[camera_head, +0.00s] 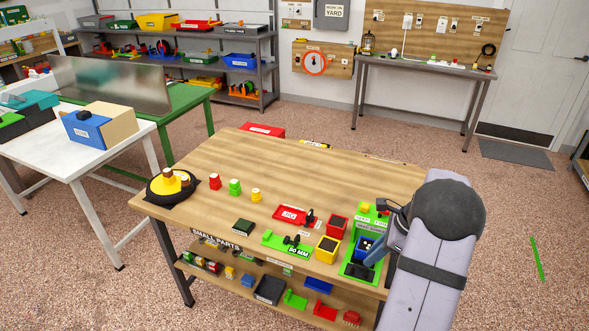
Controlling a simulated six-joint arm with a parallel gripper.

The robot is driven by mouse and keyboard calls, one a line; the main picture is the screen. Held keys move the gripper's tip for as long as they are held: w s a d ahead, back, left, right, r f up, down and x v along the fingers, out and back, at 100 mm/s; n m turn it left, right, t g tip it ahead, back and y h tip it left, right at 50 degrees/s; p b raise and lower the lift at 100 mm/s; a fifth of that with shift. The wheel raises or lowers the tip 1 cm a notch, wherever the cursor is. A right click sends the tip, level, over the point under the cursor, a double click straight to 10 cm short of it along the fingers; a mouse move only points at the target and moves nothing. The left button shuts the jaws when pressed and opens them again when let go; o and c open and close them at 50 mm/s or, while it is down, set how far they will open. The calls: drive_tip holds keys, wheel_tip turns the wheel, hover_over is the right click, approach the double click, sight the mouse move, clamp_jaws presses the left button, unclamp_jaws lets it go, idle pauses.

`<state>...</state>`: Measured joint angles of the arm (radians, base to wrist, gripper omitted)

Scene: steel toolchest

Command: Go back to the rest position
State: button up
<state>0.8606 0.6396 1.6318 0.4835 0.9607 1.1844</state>
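My arm comes in at the right edge of the wooden bench (225,165), with a large dark joint and a pale grey link. My gripper (376,238) is low over the right end of the bench, beside the green tray (350,272). It is small and partly hidden by my own arm, so its opening and anything between its fingers cannot be made out. The green tray holds a blue bin (364,243) and a small yellow piece (365,207).
A yellow bin (327,249), red bin (337,226), red tray (290,214) and green 50 MM holder (272,240) stand left of my gripper. Small red, green and yellow pieces and a black-and-yellow turntable (171,187) are farther left. The bench's back middle is mostly clear.

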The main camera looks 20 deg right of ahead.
drive_tip(key=s+a+r+n+g+h, duration=0.1)
drive_tip(key=s+a+r+n+g, duration=0.15)
drive_tip(key=a+n, duration=1.1)
drive_tip(key=s+a+n+h, duration=0.2)
drive_tip(key=s+a+n, duration=1)
drive_tip(key=a+n, duration=0.1)
drive_tip(key=shift+s+a+g, duration=0.15)
drive_tip(key=shift+a+g, duration=0.2)
drive_tip(key=shift+a, duration=0.45)
wheel_tip(320, 180, down, 16)
drive_tip(key=b, duration=1.5)
drive_tip(key=shift+r+b, duration=0.25)
drive_tip(key=shift+b, duration=0.05)
